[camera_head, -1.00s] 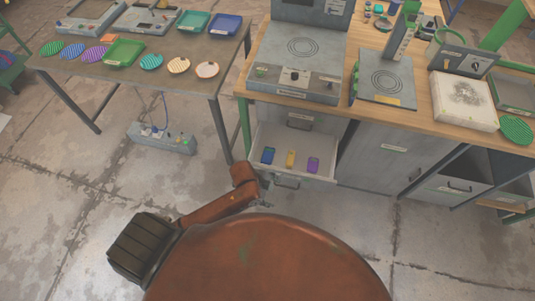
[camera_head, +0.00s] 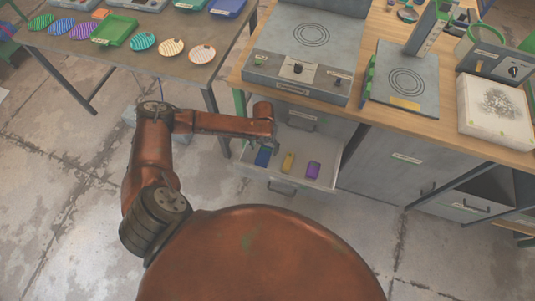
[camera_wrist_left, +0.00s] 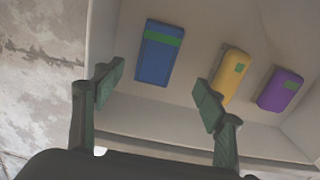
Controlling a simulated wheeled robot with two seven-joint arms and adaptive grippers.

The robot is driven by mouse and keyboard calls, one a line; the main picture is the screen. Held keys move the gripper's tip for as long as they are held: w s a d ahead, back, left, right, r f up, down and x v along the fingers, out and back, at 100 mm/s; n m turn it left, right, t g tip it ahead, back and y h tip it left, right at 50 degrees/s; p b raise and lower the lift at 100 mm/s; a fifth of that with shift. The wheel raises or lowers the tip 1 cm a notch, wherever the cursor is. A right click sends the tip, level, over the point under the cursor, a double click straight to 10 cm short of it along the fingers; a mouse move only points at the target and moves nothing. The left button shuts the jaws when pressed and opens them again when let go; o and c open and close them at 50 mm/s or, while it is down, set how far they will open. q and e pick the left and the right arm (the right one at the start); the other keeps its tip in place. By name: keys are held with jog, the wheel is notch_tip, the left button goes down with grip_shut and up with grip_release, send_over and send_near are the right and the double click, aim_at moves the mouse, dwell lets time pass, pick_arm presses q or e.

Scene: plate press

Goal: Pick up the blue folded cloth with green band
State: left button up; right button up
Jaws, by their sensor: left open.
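The blue folded cloth with a green band (camera_wrist_left: 159,52) lies in the open drawer (camera_head: 328,174), at its left side. It also shows in the head view (camera_head: 262,157), just below my left gripper (camera_head: 275,145). In the left wrist view my left gripper (camera_wrist_left: 158,92) is open and empty. Its two fingers point toward the blue cloth, which lies ahead of the gap between them and apart from both. A yellow cloth (camera_wrist_left: 236,72) with a green patch and a purple cloth (camera_wrist_left: 281,90) with a green patch lie to its right in the same drawer. My right gripper is not in view.
The drawer's walls surround the cloths, and its front has a handle (camera_head: 282,188). The wooden bench (camera_head: 364,116) with the press plates stands above and behind the drawer. A table (camera_head: 118,53) with several striped discs and trays stands at the left.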

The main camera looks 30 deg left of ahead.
aim_at(264, 155)
pick_arm(q)
jog(key=shift+a+f, duration=0.2)
jog(key=shift+f, duration=1.1)
notch_tip(264, 155, down, 5)
jog(key=shift+w+a+f+b, duration=0.15)
jog(key=shift+f+b, duration=0.05)
jog(key=shift+b, duration=0.9)
jog(key=shift+r, duration=0.1)
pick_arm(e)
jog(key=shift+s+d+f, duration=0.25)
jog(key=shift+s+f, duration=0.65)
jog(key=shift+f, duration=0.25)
pick_arm(q)
jog(key=shift+c, duration=0.7)
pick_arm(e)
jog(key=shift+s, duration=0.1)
pick_arm(q)
jog(key=c, duration=1.1)
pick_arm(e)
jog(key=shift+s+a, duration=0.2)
